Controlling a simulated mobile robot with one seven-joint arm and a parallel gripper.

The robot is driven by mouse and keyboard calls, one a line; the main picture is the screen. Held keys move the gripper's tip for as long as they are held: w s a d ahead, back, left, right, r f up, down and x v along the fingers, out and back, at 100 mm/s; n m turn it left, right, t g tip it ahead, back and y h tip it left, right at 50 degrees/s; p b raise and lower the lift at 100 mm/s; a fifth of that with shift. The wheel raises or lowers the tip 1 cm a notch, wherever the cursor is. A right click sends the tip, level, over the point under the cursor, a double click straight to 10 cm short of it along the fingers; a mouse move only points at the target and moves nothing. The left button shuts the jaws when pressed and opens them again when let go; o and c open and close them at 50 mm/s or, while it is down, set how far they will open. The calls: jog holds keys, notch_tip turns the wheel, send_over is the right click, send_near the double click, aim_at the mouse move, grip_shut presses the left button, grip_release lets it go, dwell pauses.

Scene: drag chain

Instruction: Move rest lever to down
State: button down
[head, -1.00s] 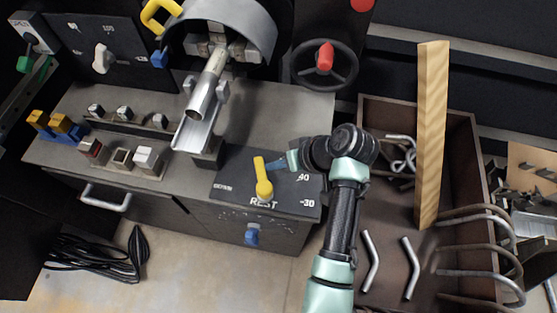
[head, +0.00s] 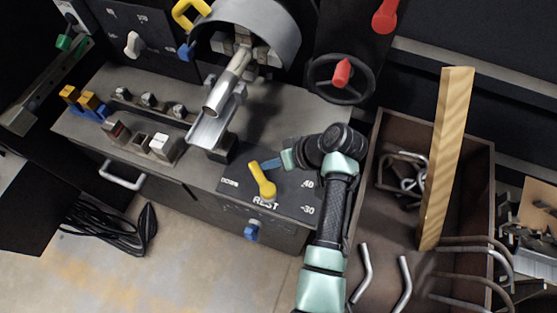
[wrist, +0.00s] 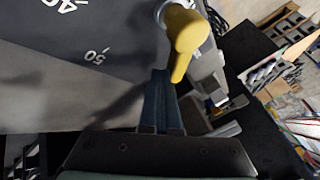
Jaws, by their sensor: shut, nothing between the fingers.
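The yellow rest lever (head: 262,181) sits on the dark panel above the word REST. Its free end leans up and left, with the DOWN marking (head: 229,183) to its left. My gripper (head: 268,164) is shut and empty, its blue fingers right beside the lever's free end, on the right. In the wrist view the fingers (wrist: 160,98) point up close to the yellow lever (wrist: 187,38), apparently touching its tip; exact contact is hard to tell. The numbered marks lie to the left there.
A grey metal tube (head: 228,82) on a trough stands behind the panel. A black handwheel (head: 340,78) with a red knob is at the back right. A brown bin (head: 482,190) with bent rods and a wooden plank is right of my arm. A blue handle (head: 251,231) is on the front.

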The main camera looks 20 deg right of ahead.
aim_at(253, 169)
jog(key=shift+w+a+p, duration=0.25)
jog(key=shift+a+p, duration=0.3)
jog(key=shift+a, duration=0.6)
jog(key=shift+a+n+g+y, duration=0.3)
jog(key=shift+n+g, duration=0.1)
jog(key=shift+n, duration=0.3)
jog(key=shift+s+a, duration=0.1)
jog(key=shift+a, duration=0.25)
jog(key=p+v, duration=0.1)
jog(key=v, duration=1.2)
jog(key=shift+f, duration=0.1)
